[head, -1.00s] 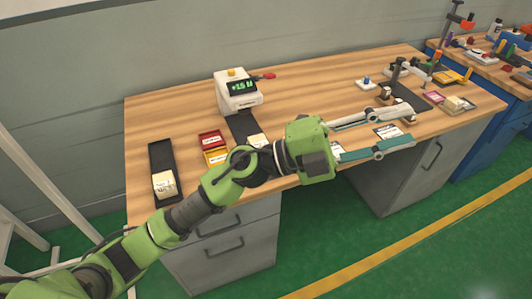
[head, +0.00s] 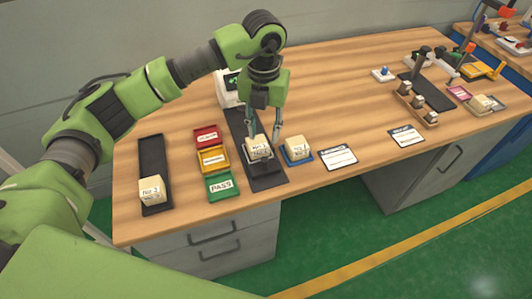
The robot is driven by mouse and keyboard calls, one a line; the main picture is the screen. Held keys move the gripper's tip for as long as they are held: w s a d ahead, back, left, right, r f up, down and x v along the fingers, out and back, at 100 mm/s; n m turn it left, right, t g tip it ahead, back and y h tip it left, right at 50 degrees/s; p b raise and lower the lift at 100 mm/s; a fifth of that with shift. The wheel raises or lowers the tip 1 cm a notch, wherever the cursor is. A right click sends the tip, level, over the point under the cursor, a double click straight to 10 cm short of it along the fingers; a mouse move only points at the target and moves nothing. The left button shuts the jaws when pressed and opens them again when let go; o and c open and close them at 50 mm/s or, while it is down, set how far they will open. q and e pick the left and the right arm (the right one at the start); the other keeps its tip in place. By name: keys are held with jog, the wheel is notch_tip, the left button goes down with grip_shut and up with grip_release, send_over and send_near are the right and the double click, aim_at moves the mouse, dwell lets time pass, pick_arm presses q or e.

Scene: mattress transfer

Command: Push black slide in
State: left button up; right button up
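The black slide (head: 259,158) is a small dark carriage on a long dark track (head: 266,181) that runs out from the white tester (head: 229,97). It sits toward the front part of the track. A cream block (head: 258,145) with writing rests on it. My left gripper (head: 263,139) points down over the slide, its two fingers apart, close to the block and at its far side. I cannot tell whether the fingers touch the block or slide. My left wrist and gripper hide much of the tester. My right gripper is not in view.
Right of the track, another cream block (head: 296,147) sits on a blue holder. Left are red (head: 207,135), yellow (head: 212,158) and green PASS (head: 220,186) trays, then a black tray (head: 153,160) with a block. A small peg rack (head: 416,108) stands at right.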

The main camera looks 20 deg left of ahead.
aim_at(265, 159)
pick_arm(q)
jog(key=f, duration=0.2)
jog(key=f+p, duration=0.1)
jog(key=shift+s+f, duration=0.2)
jog(key=shift+f, duration=0.15)
notch_tip(265, 159, down, 2)
jog(key=shift+w+f, duration=0.1)
jog(key=shift+w, duration=0.05)
notch_tip(265, 159, down, 4)
jog(key=shift+w+f+p, duration=0.1)
jog(key=shift+f+p, duration=0.1)
jog(key=shift+p, duration=0.4)
jog(key=shift+f, duration=0.9)
grip_shut()
jog(key=shift+w, duration=0.1)
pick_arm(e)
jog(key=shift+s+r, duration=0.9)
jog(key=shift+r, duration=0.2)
